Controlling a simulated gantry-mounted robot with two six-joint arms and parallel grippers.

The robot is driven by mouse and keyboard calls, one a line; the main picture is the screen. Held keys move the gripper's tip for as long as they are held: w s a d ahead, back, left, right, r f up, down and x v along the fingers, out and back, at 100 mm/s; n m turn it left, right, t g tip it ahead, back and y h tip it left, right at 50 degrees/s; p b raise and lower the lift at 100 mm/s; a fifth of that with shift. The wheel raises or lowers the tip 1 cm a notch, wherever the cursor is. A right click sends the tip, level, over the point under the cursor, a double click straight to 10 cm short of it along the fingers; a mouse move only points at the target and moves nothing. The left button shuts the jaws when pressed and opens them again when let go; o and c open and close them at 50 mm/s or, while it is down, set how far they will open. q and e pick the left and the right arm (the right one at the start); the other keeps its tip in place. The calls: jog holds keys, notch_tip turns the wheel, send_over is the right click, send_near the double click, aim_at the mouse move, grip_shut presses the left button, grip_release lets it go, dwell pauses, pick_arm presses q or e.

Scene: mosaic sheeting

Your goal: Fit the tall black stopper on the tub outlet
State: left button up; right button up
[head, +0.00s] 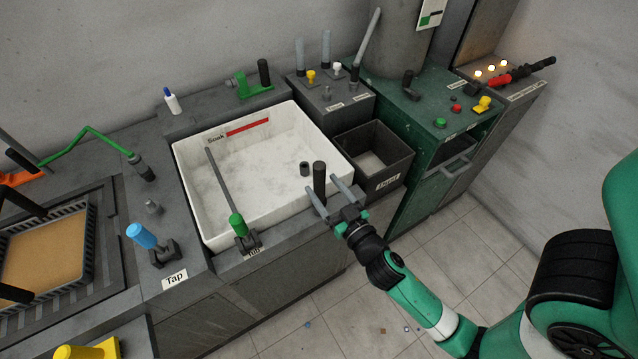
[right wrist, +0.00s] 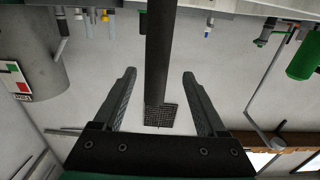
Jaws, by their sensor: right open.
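The tall black stopper (head: 319,180) stands upright at the front edge of the white tub (head: 190,190). My right gripper (head: 323,186) is open, with one finger on each side of the stopper. In the right wrist view the stopper (right wrist: 160,50) rises between the two spread fingers (right wrist: 160,88), with a gap on each side. A shorter dark cylinder (head: 304,169) shows just behind the stopper; I cannot tell whether it is the outlet. Pale foam fills the tub and no other outlet shows. My left gripper is not in view.
A green-handled lever (head: 237,225) crosses the tub's front left. A blue-topped tap (head: 142,236) stands left of it. A dark open bin (head: 375,150) and a green cabinet (head: 440,105) stand to the right. Another black cylinder (head: 263,72) stands on the back ledge.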

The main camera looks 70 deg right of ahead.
jog(key=shift+x, duration=0.85)
jog(key=shift+w+d+p, duration=0.15)
jog(key=shift+d+p, duration=0.2)
jog(key=p+x, duration=0.1)
jog(key=x, duration=0.3)
jog(key=shift+d+f, duration=0.1)
jog(key=shift+d, duration=0.1)
grip_shut()
